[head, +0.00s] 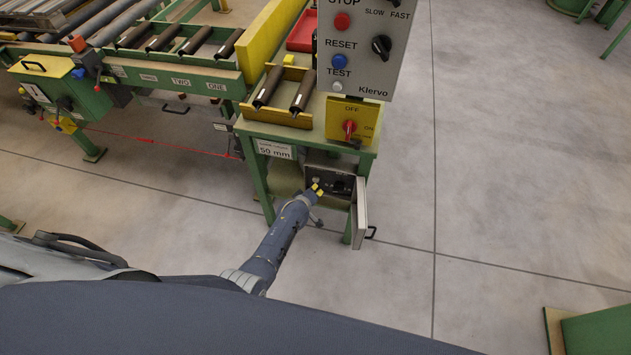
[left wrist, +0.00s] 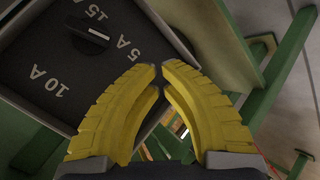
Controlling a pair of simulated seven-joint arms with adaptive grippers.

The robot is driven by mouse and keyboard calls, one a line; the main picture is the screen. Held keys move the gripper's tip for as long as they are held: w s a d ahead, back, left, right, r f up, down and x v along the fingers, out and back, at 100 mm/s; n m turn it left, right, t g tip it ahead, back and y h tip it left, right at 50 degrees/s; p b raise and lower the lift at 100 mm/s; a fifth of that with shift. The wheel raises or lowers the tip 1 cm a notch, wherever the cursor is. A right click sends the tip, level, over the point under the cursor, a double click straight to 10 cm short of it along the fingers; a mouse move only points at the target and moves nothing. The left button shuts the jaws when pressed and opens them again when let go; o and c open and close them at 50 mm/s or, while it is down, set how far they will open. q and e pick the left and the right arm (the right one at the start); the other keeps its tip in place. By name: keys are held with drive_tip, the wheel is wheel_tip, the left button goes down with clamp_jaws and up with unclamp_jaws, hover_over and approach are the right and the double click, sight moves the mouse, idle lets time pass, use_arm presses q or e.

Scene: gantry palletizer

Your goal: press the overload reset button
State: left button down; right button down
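A small grey box (head: 325,174) with its door (head: 359,212) swung open sits low on the green stand. My left gripper (head: 319,189) is at the front of this box. In the left wrist view its yellow fingers (left wrist: 160,74) are brought together, tips almost meeting, with nothing between them. Beyond them is a dark dial panel (left wrist: 55,65) marked 5 A, 10 A and 15 A, with a black knob (left wrist: 87,35). I cannot make out an overload reset button in the box. A blue button (head: 339,61) under the word RESET is on the upper control panel (head: 374,68).
The upper panel also has a red button (head: 342,21), a white button (head: 338,87) and a black knob (head: 381,45). Below it is a yellow plate with a red switch (head: 349,128). A roller conveyor (head: 170,62) runs left. The floor to the right is mostly clear.

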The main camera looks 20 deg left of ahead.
use_arm(q)
drive_tip(key=shift+w, duration=0.95)
idle(2.5)
drive_tip(key=shift+s, duration=0.95)
drive_tip(key=shift+s, duration=2.5)
